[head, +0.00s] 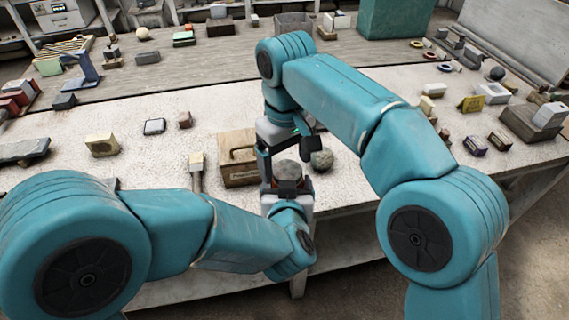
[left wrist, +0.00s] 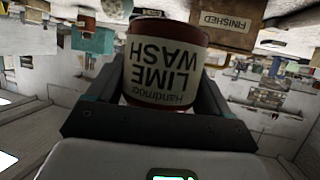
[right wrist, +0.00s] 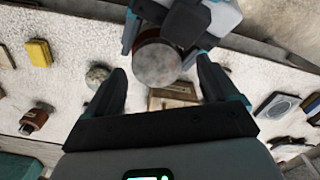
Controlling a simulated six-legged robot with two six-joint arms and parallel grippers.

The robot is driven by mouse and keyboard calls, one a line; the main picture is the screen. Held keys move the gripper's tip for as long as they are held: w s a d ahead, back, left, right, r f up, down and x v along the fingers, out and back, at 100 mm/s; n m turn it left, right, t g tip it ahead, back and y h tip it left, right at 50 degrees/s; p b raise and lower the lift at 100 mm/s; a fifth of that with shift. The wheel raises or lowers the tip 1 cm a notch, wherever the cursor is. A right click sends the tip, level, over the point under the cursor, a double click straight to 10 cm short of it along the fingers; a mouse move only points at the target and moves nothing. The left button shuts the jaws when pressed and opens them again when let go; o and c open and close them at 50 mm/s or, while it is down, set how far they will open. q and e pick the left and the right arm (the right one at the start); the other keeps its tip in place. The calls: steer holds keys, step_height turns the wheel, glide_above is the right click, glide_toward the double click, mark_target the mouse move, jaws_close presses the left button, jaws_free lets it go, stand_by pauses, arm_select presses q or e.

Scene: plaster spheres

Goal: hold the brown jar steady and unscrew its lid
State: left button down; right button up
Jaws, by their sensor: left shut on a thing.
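The brown jar (left wrist: 168,42) has a pale "LIME WASH" label, upside down in the left wrist view. My left gripper (head: 288,190) is shut around its body and holds it near the table's front edge. The round, mottled grey lid (head: 288,170) is on the jar and also shows in the right wrist view (right wrist: 157,64). My right gripper (head: 287,152) is open above the jar. Its two fingers stand apart on either side of the lid in the right wrist view and do not appear to touch it.
A wooden box (head: 238,172) marked "FINISHED" stands just left of the jar. A speckled sphere (head: 322,159) lies close on the right. A brush (head: 197,170) lies left of the box. Many small blocks lie on the pale tabletop (head: 350,185).

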step_height(320, 180, up, 2)
steer(key=shift+r, duration=0.2)
steer(key=shift+c, duration=0.4)
steer(key=shift+s+m, duration=0.1)
steer(key=shift+m, duration=0.8)
steer(key=shift+d+r+m, duration=0.2)
steer(key=shift+r+m, duration=0.05)
steer(key=shift+m, duration=0.85)
steer(key=m, duration=0.2)
steer(key=r+m, duration=0.1)
steer(key=m, duration=0.1)
steer(key=shift+s+d+r, duration=0.1)
steer(key=shift+d+r, duration=0.1)
steer(key=m, duration=0.2)
steer(key=r+m, duration=0.1)
steer(key=m, duration=0.1)
steer(key=shift+r, duration=0.1)
steer(key=shift+w+r+m, duration=0.2)
steer(key=shift+r+m, duration=0.05)
steer(key=shift+m, duration=0.45)
steer(key=shift+w+a+r, duration=0.1)
steer(key=shift+a, duration=0.05)
steer(key=shift+a+f, duration=0.1)
steer(key=shift+f, duration=0.5)
step_height(320, 180, down, 7)
